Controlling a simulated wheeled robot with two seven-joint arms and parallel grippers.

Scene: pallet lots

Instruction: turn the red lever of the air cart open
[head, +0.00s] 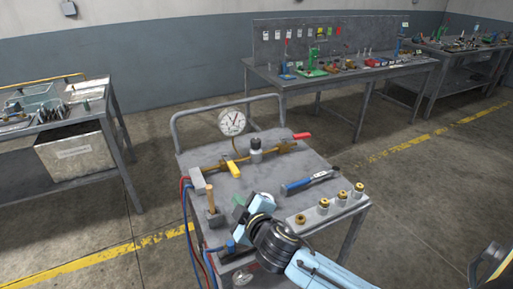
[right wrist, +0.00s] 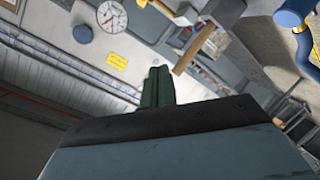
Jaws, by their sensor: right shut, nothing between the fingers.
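The air cart (head: 270,178) stands in front of me with a grey top. Its red lever (head: 301,136) sits at the right end of the brass pipe along the back of the top. A yellow handle (head: 233,168) sits lower on the same pipe, and a round white gauge (head: 232,122) stands behind; the gauge (right wrist: 112,16) also shows in the right wrist view. My right gripper (head: 239,202) is over the front left of the cart top, well apart from the red lever. Its green fingers (right wrist: 157,88) are shut and empty. My left gripper is not in view.
On the cart top lie a blue-handled tool (head: 310,182), a plate with several brass fittings (head: 325,209) and a wooden-handled item (head: 210,197). Red and blue hoses (head: 188,210) hang at the left. Workbenches (head: 345,72) stand behind. Open floor lies to the right.

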